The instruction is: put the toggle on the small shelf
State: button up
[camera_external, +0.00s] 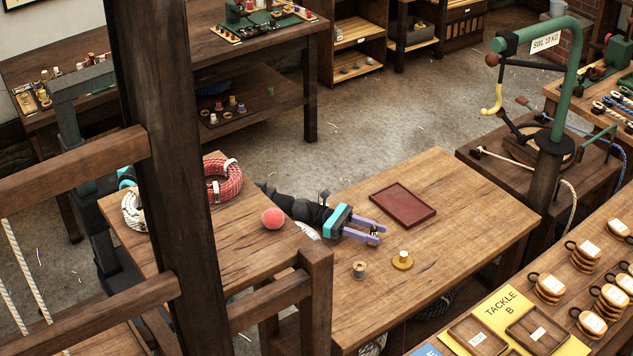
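My gripper (378,235) is low over the right part of the wooden bench, its two lavender fingers pointing right. A small dark and tan piece (374,232) shows between the fingertips; it may be the toggle, but it is too small to be sure. I cannot tell whether the fingers press on it or only stand around it. A flat dark red tray with a raised rim (403,204) lies empty on the bench, just beyond and right of the gripper. I cannot tell whether it is the small shelf.
A small spool (358,270) and a yellow flanged piece (402,260) stand in front of the gripper. A red ball (273,218) and a red rope coil (222,180) lie to the left. A dark post (175,150) blocks part of the view. The bench's right end is clear.

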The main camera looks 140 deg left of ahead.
jog(key=shift+r, duration=0.2)
jog(key=shift+v, duration=1.25)
notch_tip(320, 180, up, 7)
jog(key=p, duration=0.5)
jog(key=shift+s, duration=0.25)
jog(key=shift+d, duration=0.15)
jog(key=shift+o, duration=0.4)
jog(key=shift+f, duration=0.1)
